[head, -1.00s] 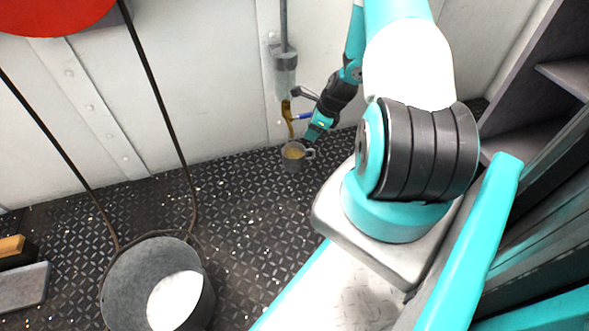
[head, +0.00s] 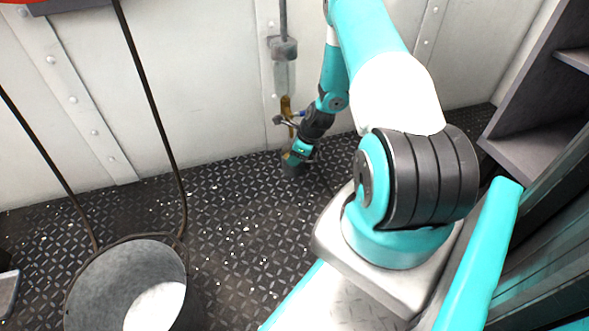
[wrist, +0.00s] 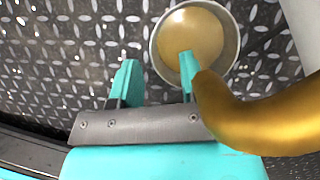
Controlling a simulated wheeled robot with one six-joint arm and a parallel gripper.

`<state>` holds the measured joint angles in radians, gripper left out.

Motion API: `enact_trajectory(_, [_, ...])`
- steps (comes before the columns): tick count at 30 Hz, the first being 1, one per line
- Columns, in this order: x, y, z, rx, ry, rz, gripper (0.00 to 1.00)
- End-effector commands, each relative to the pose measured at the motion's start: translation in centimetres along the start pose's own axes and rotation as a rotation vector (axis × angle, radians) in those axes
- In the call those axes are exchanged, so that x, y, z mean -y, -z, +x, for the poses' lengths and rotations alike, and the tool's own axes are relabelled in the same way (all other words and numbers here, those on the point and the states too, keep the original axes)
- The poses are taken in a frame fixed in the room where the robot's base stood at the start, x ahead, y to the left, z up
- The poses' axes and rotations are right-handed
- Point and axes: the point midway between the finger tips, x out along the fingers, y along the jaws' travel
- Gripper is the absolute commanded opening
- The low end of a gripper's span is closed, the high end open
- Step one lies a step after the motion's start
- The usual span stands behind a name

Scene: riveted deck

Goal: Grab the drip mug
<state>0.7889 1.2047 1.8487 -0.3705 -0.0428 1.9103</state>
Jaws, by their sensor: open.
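The drip mug (wrist: 231,45) is a grey round cup with tan liquid inside, seen from above at the top of the wrist view. My gripper (wrist: 158,60) is open, with two teal fingers. In that view the right finger overlaps the mug's opening and the left finger lies outside its left rim. I cannot tell whether either finger touches the mug. In the head view my gripper (head: 290,158) is low by the wall and covers most of the mug (head: 292,171). The handle is hidden.
A brass spout (wrist: 255,118) crosses the wrist view close to the right finger. In the head view a wall pipe with a tap (head: 285,105) stands just above my gripper. A grey bucket (head: 88,270) stands at lower left. Patterned deck between is clear.

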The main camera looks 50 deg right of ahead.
Motion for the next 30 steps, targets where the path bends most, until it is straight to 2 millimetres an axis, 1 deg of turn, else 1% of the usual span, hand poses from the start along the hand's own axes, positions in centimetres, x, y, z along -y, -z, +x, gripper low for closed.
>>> enact_trajectory(1, [0.0, 0.2, 1.4, 0.000, 0.000, -0.002, 0.41])
enact_trajectory(3, [-0.1, 0.2, 2.5, 0.000, -0.001, -0.002, 0.41])
enact_trajectory(5, [0.0, 0.2, 3.0, 0.000, 0.000, -0.002, 0.41])
enact_trajectory(7, [0.0, 0.1, 3.3, 0.000, 0.000, -0.001, 0.41])
enact_trajectory(13, [0.0, -0.1, 3.1, 0.000, 0.000, 0.000, 0.41])
enact_trajectory(14, [0.0, -0.1, 3.1, 0.000, 0.000, 0.000, 0.38])
enact_trajectory(15, [0.0, -0.1, 3.1, 0.000, 0.000, 0.000, 0.29])
enact_trajectory(17, [0.0, -0.1, 3.1, 0.000, 0.000, 0.000, 0.15])
enact_trajectory(18, [0.0, -0.1, 3.1, 0.000, 0.000, 0.000, 0.06])
enact_trajectory(19, [0.0, 0.0, 3.1, 0.000, 0.000, 0.000, 0.00])
enact_trajectory(30, [-0.1, -0.1, 3.0, 0.000, -0.001, 0.000, 0.00])
